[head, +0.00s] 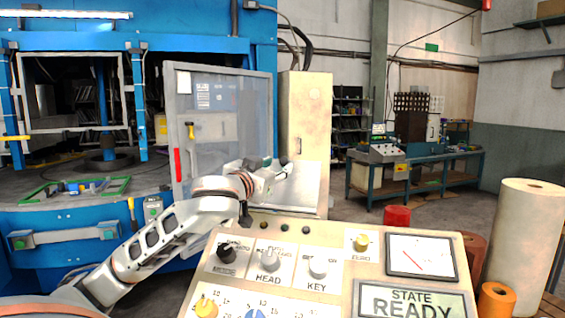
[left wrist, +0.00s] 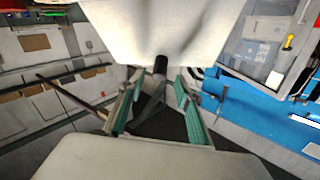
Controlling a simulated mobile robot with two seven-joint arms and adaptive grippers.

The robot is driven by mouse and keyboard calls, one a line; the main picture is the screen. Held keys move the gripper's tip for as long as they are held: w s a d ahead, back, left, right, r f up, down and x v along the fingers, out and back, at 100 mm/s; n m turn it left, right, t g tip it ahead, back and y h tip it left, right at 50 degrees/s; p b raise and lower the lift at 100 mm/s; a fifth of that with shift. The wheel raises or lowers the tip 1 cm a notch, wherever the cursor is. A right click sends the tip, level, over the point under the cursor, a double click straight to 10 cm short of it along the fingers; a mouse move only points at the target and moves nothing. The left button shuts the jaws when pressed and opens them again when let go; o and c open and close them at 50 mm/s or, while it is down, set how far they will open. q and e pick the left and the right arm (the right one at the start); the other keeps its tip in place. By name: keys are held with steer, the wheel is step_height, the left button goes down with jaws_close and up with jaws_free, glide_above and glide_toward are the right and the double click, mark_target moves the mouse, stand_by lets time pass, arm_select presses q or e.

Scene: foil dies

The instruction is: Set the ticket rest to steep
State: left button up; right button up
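A pale sloped plate (head: 298,188), which looks like the ticket rest, stands behind the control console (head: 345,245), leaning back at a slant. My left gripper (head: 280,172) is in front of its upper part in the head view; I cannot tell whether they touch. In the left wrist view the left gripper (left wrist: 157,112) has its two teal-padded fingers spread apart, with nothing clearly between them. A pale panel (left wrist: 165,30) fills the top of that view, with a dark round stub (left wrist: 160,65) at its lower edge. My right gripper is not in view.
The console carries several knobs, a gauge (head: 421,256) and a READY display (head: 415,302). A red cap (head: 397,217), an orange roll (head: 496,300) and a tall cream roll (head: 522,240) stand at the right. A blue press with a glazed door (head: 222,120) is behind my left arm.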

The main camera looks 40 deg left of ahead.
mark_target(282, 164)
arm_select(q)
steer(key=x, duration=0.2)
steer(key=shift+w+a, duration=0.15)
steer(key=shift+w, duration=0.15)
steer(key=shift+w+a+p, duration=0.2)
steer(key=shift+w+p, duration=0.15)
steer(key=shift+w, duration=0.3)
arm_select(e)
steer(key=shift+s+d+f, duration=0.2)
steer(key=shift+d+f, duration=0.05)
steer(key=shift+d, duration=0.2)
